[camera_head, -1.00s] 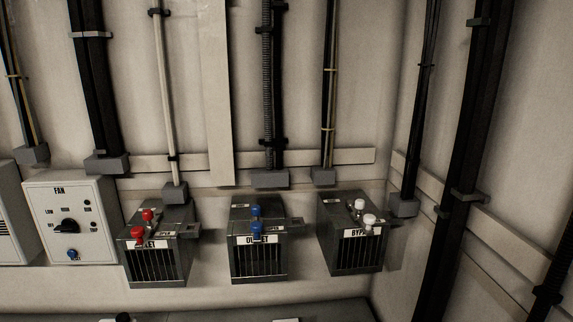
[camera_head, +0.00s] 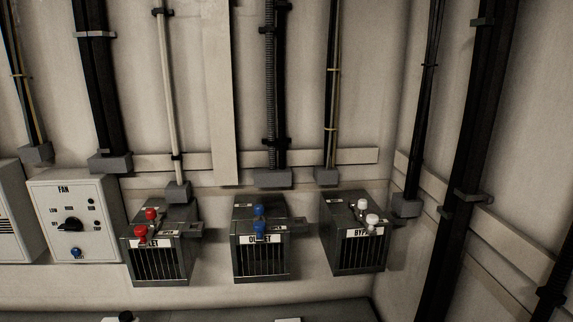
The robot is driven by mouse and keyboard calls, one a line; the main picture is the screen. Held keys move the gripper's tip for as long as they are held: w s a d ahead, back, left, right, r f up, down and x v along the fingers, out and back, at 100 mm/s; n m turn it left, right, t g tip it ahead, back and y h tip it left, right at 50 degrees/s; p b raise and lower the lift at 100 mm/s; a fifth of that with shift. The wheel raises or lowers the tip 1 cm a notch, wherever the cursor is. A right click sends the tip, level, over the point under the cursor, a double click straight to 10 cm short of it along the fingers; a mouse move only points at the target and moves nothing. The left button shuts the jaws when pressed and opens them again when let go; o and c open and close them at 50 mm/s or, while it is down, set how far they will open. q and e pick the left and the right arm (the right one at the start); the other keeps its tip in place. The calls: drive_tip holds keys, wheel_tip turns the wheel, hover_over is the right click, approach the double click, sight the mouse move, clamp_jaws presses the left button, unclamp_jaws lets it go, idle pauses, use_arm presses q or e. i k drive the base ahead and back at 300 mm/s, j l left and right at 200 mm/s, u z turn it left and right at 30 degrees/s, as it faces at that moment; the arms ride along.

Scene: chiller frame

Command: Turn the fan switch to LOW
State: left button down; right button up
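The fan panel (camera_head: 98,243) is a white box labelled FAN on the wall at the left. Its black rotary switch knob (camera_head: 70,225) sits in the middle of the panel, with small position labels around it; LOW is at the upper left. The knob's exact pointing direction is too small to tell. A blue button (camera_head: 76,252) is below the knob. Neither of my grippers shows in the head view.
Three grey vented boxes stand to the right: one with red knobs (camera_head: 151,214), the OUTLET box (camera_head: 262,263) with blue knobs, and the BYPASS box (camera_head: 357,255) with white knobs. Black conduits (camera_head: 468,150) run up the walls. A grey surface (camera_head: 220,313) lies along the bottom.

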sight(73, 224)
drive_tip(key=j+u, duration=0.15)
drive_tip(key=u, duration=1.05)
drive_tip(key=i+l, duration=0.05)
